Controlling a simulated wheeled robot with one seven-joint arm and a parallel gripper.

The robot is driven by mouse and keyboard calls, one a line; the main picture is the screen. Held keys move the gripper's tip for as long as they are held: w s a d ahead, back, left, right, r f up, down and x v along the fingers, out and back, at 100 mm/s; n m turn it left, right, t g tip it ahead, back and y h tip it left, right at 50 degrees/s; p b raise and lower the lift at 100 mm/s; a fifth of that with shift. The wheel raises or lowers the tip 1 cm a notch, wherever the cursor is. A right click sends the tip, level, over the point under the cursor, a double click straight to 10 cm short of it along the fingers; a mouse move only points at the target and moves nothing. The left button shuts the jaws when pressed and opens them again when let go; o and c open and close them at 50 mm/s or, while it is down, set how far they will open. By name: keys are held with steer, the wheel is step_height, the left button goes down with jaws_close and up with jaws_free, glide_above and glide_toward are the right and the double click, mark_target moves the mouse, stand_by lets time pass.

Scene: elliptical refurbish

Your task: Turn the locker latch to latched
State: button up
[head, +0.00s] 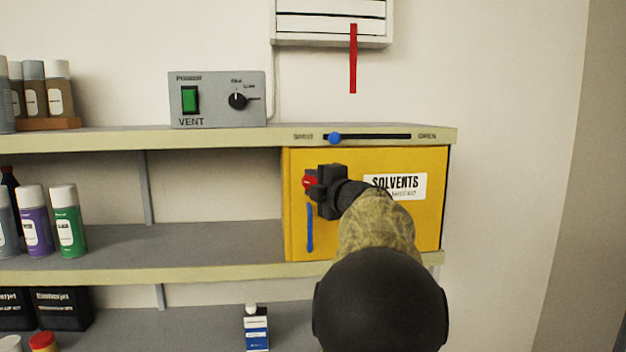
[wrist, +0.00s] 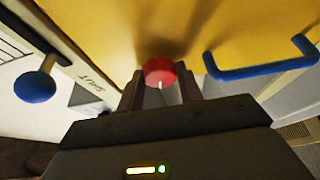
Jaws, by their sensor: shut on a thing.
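The yellow solvents locker (head: 350,238) stands on the shelf at the right, its door closed flat as far as I can see. Its latch is a round red knob (head: 309,182) at the upper left of the door. It also shows in the wrist view (wrist: 159,72) with a pale mark on its rim. My gripper (head: 318,186) is at the door and shut on the red knob, one finger on each side. The fingers hide part of the knob in the head view. The blue door handle (head: 310,229) is just below the knob, apart from my gripper.
A blue slider knob (head: 334,138) sits near the left end of its slot on the shelf edge above, with OPEN at the right end. A grey vent box (head: 217,99) stands on the upper shelf. A red strip (head: 353,58) hangs above.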

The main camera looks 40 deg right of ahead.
steer(key=shift+f+n+g+p, duration=0.1)
steer(key=shift+n+g+p, duration=0.4)
steer(key=shift+n, duration=0.5)
steer(key=o, duration=1)
steer(key=s+a+b, duration=0.1)
steer(key=s+b, duration=0.1)
steer(key=s, duration=0.3)
steer(key=s+a+r+b, duration=0.1)
steer(key=s+b, duration=0.1)
steer(key=s, duration=0.4)
steer(key=s+a+b, duration=0.1)
steer(key=s+b, duration=0.1)
steer(key=s, duration=0.4)
steer(key=shift+r, duration=0.25)
